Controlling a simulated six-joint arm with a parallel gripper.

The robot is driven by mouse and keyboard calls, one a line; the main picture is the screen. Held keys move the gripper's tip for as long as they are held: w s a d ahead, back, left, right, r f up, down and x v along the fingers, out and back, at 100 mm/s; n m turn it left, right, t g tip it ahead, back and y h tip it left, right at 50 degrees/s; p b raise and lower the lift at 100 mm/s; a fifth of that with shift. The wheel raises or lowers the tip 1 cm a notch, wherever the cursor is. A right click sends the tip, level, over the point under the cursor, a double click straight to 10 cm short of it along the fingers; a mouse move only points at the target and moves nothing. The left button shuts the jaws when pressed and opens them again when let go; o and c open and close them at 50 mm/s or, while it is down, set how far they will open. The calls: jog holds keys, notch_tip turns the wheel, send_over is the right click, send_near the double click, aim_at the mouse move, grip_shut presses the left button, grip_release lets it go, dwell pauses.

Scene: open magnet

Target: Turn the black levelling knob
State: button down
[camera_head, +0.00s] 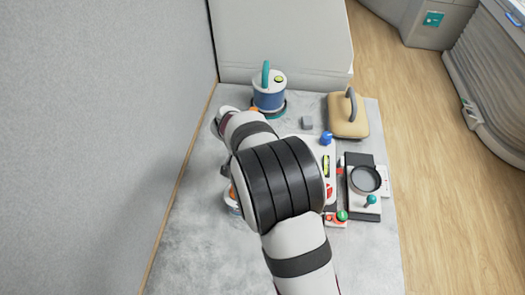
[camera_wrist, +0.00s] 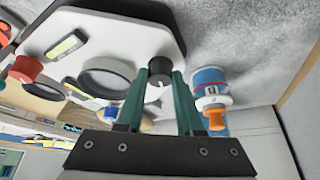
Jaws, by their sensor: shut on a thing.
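The black levelling knob (camera_wrist: 160,68) shows in the wrist view, with a light mark on its face. It sits at the edge of a white panel (camera_wrist: 70,22) that also carries a round grey-rimmed dial, a level vial with a yellow-green strip and a red knob. My gripper (camera_wrist: 160,78) has its two green fingers on either side of the black knob and is shut on it. In the head view my arm covers the gripper and the knob; only the right part of the white panel (camera_head: 330,150) shows there.
A blue and white canister with a teal handle (camera_head: 268,92) stands at the back. A tan block with a grey handle (camera_head: 348,116), a small grey cube (camera_head: 307,123) and a black device with a round dish (camera_head: 365,180) lie to the right. The grey tabletop's front left (camera_head: 190,250) is clear.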

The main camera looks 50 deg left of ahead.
jog(key=shift+s+a, duration=0.1)
jog(key=shift+s, duration=0.05)
jog(key=c, duration=0.5)
grip_release()
jog(key=shift+c, duration=0.2)
jog(key=v, duration=1.5)
jog(key=shift+r, duration=0.35)
jog(key=shift+s, duration=0.1)
